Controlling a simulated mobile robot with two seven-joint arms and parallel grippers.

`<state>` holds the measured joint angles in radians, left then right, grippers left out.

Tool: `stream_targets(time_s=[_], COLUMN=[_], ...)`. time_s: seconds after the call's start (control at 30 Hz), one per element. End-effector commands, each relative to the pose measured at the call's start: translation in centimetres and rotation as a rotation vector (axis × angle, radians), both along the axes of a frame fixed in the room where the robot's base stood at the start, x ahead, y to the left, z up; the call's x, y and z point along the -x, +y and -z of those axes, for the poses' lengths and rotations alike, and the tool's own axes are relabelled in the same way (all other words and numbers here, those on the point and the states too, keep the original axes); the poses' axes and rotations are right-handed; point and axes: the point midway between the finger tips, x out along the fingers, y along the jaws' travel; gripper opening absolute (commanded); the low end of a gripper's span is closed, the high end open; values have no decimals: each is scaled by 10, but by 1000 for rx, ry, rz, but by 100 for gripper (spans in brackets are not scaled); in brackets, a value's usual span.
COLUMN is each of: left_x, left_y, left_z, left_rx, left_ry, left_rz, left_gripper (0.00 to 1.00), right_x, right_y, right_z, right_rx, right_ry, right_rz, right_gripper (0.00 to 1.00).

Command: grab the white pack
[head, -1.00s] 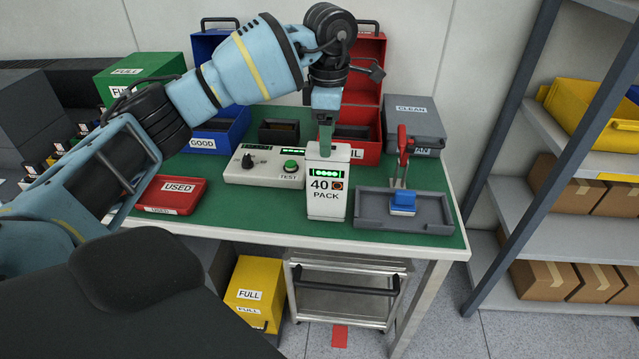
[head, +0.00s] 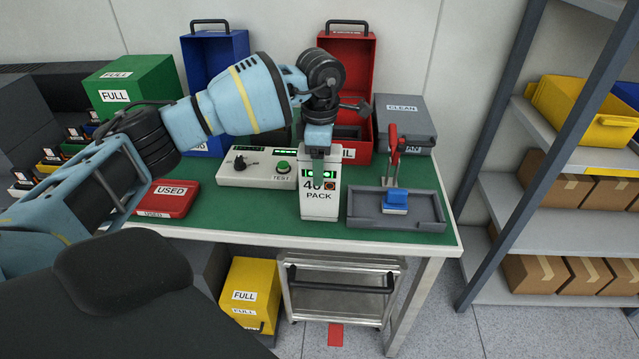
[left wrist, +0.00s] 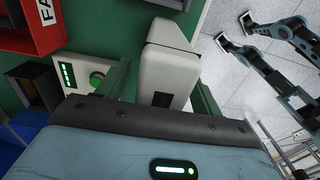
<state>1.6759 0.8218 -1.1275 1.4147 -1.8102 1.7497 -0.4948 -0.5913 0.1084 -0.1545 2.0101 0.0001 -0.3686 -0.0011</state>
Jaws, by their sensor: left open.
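The white pack (head: 320,206), marked 40 PACK with green lights on its front, stands upright near the front edge of the green-topped bench. My left gripper (head: 318,164) is at the top of the pack, pointing down, and a finger partly covers the front label. In the left wrist view the pack (left wrist: 165,62) lies between the two spread green fingers of my left gripper (left wrist: 162,90). Gaps show on both sides, so it is not clamped. My right gripper is not in view.
The test box (head: 258,168) stands close left of the pack. A grey tray (head: 425,222) with a red-handled clamp (head: 392,160) stands close right. A red open case (head: 346,75) is behind. A red USED tray (head: 168,200) lies at left.

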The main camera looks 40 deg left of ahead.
Motion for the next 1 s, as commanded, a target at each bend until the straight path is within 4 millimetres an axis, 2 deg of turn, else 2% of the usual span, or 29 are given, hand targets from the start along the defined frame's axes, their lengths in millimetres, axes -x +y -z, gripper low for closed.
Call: stream_targets(time_s=[0.1, 0.33, 0.83, 1.0], left_x=[0, 0, 0, 0], left_y=[0, 0, 0, 0], left_z=[8, 10, 9, 8], left_rx=[-1, 0, 0, 1], left_ry=[1, 0, 0, -3], left_rz=[0, 0, 0, 0], left_gripper=[66, 66, 2, 0], right_x=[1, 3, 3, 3], right_y=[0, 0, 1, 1], right_z=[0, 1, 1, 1], right_rx=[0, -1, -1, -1], right_ry=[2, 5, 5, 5], right_rz=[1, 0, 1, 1], right_gripper=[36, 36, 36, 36])
